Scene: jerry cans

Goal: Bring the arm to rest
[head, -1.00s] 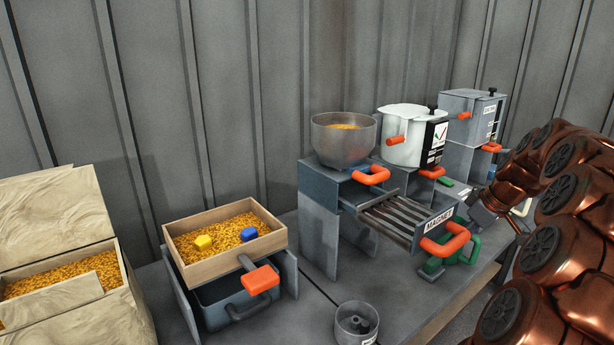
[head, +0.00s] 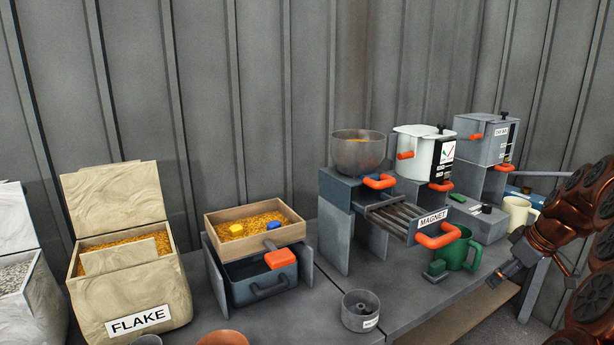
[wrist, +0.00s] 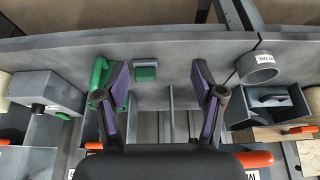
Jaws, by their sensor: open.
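My arm (head: 590,235) is folded at the right side of the head view, copper-coloured. My gripper (head: 508,270) hangs at its end, off the front edge of the bench near the right. In the wrist view my gripper (wrist: 165,85) shows two spread fingers with purple pads and nothing between them. The green mug (head: 458,250) stands on the bench to the left of my gripper, apart from it in the head view.
The grey bench (head: 400,310) carries a magnet rack (head: 390,215), a metal bowl (head: 358,150), a white pot (head: 415,150), a wooden sieve tray (head: 215,232) and a small round metal cup (head: 360,311). A FLAKE sack (head: 125,285) stands at left. A cream mug (head: 518,213) is near my arm.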

